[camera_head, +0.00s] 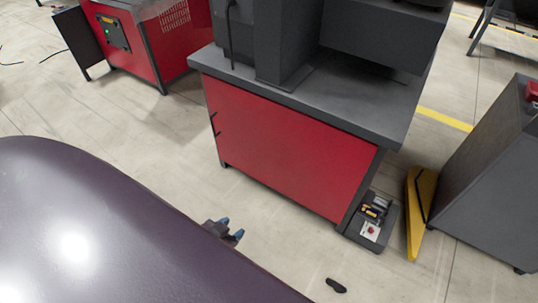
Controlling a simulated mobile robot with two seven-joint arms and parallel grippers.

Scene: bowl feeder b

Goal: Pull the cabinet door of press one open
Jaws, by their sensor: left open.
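The nearest press cabinet (365,143) has a dark grey top and frame, with a red front panel (285,147) that looks like its door. The panel sits flush in the frame and appears closed. Two small black fittings show at its left edge; I cannot tell whether they are hinges or a handle. No label tells which press is press one. My left gripper (231,231), with blue fingertips, is open and empty. It is low in front of the red panel, apart from it, and partly hidden behind a dark purple rounded surface.
A grey pedal-like box (371,222) stands on the floor at the cabinet's right corner, beside a yellow wedge-shaped piece (420,211) and a grey cabinet (487,170). Another red machine (135,42) stands back left. The floor before the panel is mostly clear.

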